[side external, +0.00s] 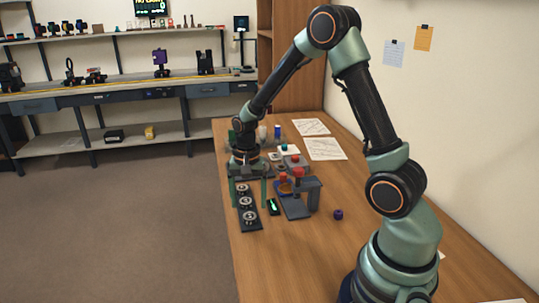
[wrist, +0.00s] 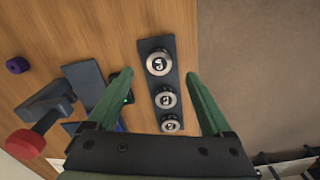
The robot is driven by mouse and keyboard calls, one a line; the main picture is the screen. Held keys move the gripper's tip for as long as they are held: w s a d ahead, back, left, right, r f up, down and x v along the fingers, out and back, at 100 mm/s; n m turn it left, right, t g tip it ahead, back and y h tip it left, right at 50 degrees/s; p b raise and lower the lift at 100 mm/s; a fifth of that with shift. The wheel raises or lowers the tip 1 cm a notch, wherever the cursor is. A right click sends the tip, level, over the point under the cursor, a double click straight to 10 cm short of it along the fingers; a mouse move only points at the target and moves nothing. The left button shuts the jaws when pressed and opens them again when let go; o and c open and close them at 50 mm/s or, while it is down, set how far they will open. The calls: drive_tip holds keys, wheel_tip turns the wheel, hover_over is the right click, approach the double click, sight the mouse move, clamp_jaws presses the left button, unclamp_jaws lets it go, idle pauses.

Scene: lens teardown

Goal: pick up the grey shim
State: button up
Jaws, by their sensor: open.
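My gripper (side external: 248,194) is open and empty, pointing down over a dark tray (side external: 258,228) near the table's left edge. In the wrist view, its two green fingers (wrist: 160,76) are spread on either side of the same tray (wrist: 165,82). Three round silver pieces with dark centres lie in a row on the tray; the nearest to the fingertips (wrist: 158,63) is the largest in that view. I cannot tell for certain which thing is the grey shim. No piece is between closed fingers.
A dark stand with a red knob (wrist: 24,143) is left of the tray in the wrist view. A purple ring (wrist: 18,65) lies farther left. A small black device with a green display (side external: 273,206) lies beside the tray. Paper sheets (side external: 325,149) lie farther back.

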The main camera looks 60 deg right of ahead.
sight(249, 216)
drive_tip(key=shift+f, duration=2.3)
clamp_jaws()
drive_tip(key=shift+r, duration=0.1)
